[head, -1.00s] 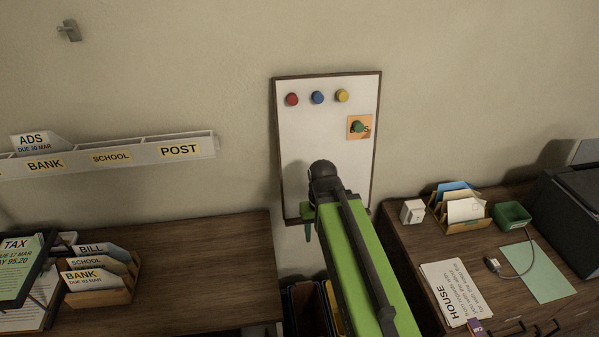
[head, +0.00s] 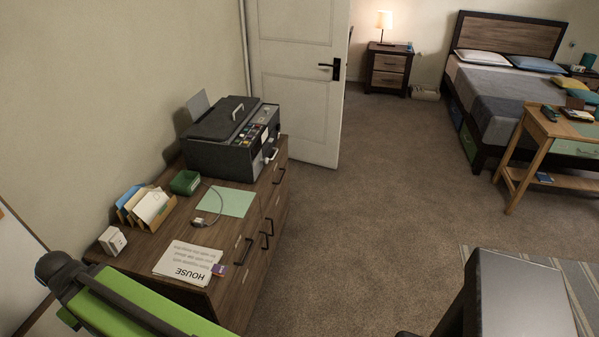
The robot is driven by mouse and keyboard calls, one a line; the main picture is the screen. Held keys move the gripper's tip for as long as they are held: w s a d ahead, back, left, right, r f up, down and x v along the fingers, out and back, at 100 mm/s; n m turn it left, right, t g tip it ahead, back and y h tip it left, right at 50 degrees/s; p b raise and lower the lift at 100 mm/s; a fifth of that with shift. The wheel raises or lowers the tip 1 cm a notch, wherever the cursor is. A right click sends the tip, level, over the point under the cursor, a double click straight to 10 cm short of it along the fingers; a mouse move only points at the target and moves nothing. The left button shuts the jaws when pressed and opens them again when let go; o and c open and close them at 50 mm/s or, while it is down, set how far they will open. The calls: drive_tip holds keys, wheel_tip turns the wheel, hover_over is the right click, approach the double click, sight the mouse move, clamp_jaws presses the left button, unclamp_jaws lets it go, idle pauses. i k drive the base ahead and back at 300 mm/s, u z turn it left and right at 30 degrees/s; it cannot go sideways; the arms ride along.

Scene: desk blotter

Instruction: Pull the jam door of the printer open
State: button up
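The black printer (head: 222,145) stands at the far end of the wooden drawer cabinet, against the wall. Its control panel with coloured buttons faces right, and a small light-coloured piece shows on its front below the panel. I cannot tell which part is the jam door or whether it is shut. My green arm reaches in at the lower left, well short of the printer. My gripper is not visible in the head view.
On the cabinet (head: 232,260) lie a HOUSE paper (head: 188,262), a green sheet (head: 225,202), a cable, a green tray (head: 185,182) and a letter rack (head: 146,206). A white door (head: 300,85) stands behind. Carpet right of the cabinet is clear.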

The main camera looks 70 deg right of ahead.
sight(257, 165)
drive_tip(key=z, duration=0.1)
drive_tip(key=k, duration=0.7)
drive_tip(key=z, duration=1)
drive_tip(key=i, duration=0.7)
drive_tip(key=u, duration=1.55)
drive_tip(key=k, duration=1.3)
drive_tip(key=z, duration=0.7)
drive_tip(key=i, duration=0.85)
drive_tip(key=u, duration=0.15)
